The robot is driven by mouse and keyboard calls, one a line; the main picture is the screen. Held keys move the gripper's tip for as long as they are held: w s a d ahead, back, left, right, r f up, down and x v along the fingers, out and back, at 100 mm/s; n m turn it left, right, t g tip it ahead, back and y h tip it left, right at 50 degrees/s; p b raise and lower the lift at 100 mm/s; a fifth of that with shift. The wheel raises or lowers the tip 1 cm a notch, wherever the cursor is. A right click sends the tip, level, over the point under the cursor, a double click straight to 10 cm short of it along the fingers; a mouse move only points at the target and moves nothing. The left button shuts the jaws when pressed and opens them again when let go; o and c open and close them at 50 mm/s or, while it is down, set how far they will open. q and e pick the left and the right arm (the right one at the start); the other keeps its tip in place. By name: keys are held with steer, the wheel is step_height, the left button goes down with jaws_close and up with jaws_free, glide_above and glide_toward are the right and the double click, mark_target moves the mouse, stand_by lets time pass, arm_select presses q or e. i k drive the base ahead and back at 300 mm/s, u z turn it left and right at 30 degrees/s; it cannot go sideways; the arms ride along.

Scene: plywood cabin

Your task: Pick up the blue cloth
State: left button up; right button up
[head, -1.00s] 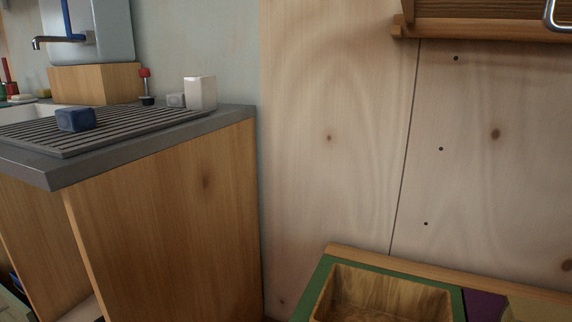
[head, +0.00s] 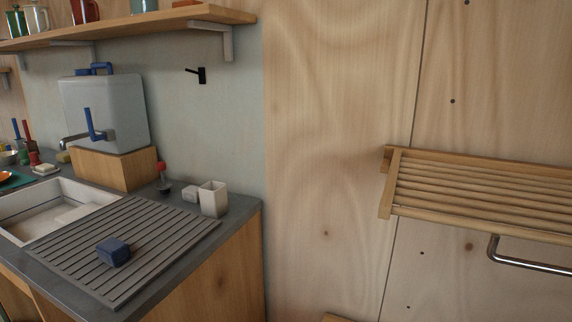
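A small dark blue block-shaped item (head: 113,251) lies on the grey ribbed draining mat (head: 160,235) on the counter, in the head view. It may be the blue cloth, folded, but its shape looks more like a sponge or block and I cannot tell. No other blue cloth is visible. Neither of my grippers is in view.
A white sink (head: 72,190) is left of the mat. A white cup (head: 213,199) and a red-topped item (head: 162,178) stand behind it. A water container (head: 105,112) sits on a wooden block (head: 112,168). A wooden slatted rack (head: 480,195) is on the right wall.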

mark_target(113, 251)
steer(key=u, duration=0.6)
steer(key=k, duration=0.75)
steer(key=z, duration=1.4)
